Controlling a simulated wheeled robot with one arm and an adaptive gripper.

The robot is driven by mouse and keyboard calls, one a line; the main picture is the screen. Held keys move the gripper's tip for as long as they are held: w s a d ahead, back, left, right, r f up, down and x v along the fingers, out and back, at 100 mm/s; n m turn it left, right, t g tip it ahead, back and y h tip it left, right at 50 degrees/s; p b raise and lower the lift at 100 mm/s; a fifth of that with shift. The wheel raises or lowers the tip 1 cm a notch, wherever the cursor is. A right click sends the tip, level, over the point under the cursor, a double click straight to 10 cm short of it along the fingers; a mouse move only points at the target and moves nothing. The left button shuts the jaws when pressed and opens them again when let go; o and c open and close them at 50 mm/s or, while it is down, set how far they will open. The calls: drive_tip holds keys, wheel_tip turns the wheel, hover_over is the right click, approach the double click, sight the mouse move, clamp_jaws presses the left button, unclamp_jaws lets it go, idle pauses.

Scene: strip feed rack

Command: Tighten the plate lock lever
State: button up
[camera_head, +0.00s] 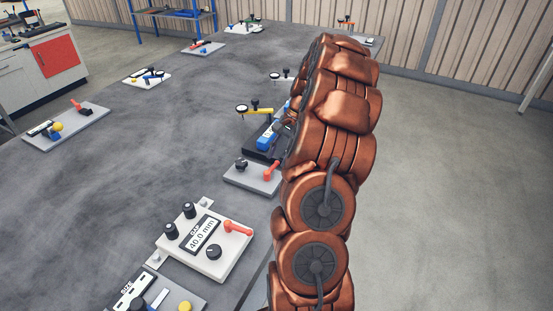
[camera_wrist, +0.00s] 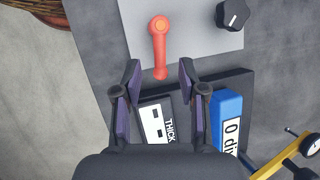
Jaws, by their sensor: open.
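A red-orange lever (camera_wrist: 159,48) with a round pivot sits on a light grey plate (camera_wrist: 200,35) in the wrist view. Its free end points down the picture, toward my gripper. My gripper (camera_wrist: 160,68) is open and empty, with one fingertip on each side of the lever's free end in the picture. I cannot tell the height gap or any contact. In the head view the lever (camera_head: 271,172) is on the grey plate (camera_head: 240,177) by the table edge. My arm hides the gripper there. No label names this lever.
A black knob (camera_wrist: 233,14) is on the same plate. A black base with a "THICK" label (camera_wrist: 160,120) and a blue block (camera_wrist: 228,115) lies below the fingers. A white gap unit (camera_head: 235,250) with another red lever stands nearer. The table's middle is clear.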

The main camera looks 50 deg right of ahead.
drive_tip(key=shift+x, duration=1.15)
clamp_jaws()
